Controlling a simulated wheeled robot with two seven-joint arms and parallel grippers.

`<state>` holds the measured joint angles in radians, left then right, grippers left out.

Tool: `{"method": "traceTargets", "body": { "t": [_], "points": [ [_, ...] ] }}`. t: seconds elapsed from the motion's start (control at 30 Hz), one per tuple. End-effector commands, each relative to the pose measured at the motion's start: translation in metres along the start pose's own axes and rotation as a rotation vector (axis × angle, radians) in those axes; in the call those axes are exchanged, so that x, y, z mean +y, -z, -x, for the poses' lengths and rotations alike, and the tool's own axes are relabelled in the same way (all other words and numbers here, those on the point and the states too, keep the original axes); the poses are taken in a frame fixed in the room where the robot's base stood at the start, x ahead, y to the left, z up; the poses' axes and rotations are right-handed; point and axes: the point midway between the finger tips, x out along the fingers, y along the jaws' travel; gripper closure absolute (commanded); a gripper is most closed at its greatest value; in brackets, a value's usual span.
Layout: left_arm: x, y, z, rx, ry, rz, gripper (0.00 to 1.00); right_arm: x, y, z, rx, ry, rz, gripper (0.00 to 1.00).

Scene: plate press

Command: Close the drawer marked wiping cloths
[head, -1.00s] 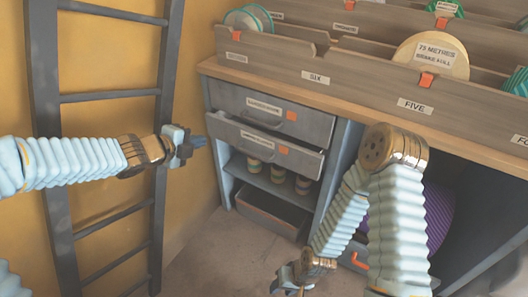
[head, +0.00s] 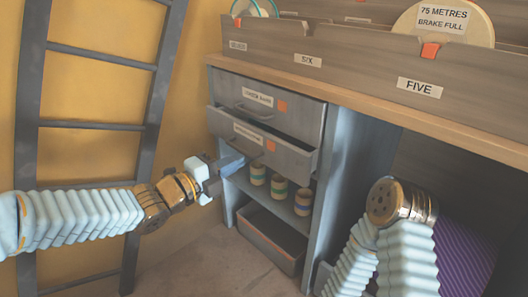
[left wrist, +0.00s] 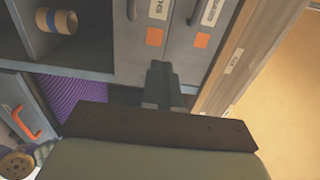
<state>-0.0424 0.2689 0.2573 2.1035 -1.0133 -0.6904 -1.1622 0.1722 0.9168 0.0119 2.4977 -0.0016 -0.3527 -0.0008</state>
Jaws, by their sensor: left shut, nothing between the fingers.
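A grey cabinet holds two drawers under the wooden worktop. The upper drawer (head: 265,108) looks shut. The lower drawer (head: 262,140) stands partly pulled out, with a white label, an orange square and a handle on its front. Its label is too small to read surely. My left gripper (head: 236,162) is shut and empty, just in front of and below the left part of the lower drawer front. In the left wrist view its fingers (left wrist: 161,80) point at the drawer fronts, near the lower drawer (left wrist: 138,45); contact cannot be told. My right gripper is out of view.
Several banded rolls (head: 279,189) stand on the shelf below the drawers, above a low grey bin (head: 270,240). A dark ladder (head: 95,124) leans by the yellow wall at left. My right arm is before the open bay at right, with a purple roll (head: 465,255).

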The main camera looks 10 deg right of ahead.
Motion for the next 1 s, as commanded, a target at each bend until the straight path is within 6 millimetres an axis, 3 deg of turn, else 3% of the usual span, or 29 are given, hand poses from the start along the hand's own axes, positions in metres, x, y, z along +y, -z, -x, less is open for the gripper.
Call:
{"method": "traceTargets", "body": {
  "t": [0.2,0.43,0.6,1.0],
  "points": [
    [0.001,0.001,-0.049,0.003,0.0,0.001,1.0,0.002,0.0,-0.004,0.001,0.0,0.0,0.57],
    [0.001,0.001,-0.084,0.001,-0.001,0.0,1.0,0.002,0.0,-0.006,0.001,0.0,0.0,0.57],
    [0.001,0.0,-0.095,0.0,-0.001,0.0,1.0,0.002,0.0,-0.006,0.002,0.0,-0.001,0.57],
    [-0.001,-0.002,-0.098,0.0,-0.002,0.0,1.0,0.001,0.0,-0.004,0.001,0.0,0.0,0.57]
  ]
}}
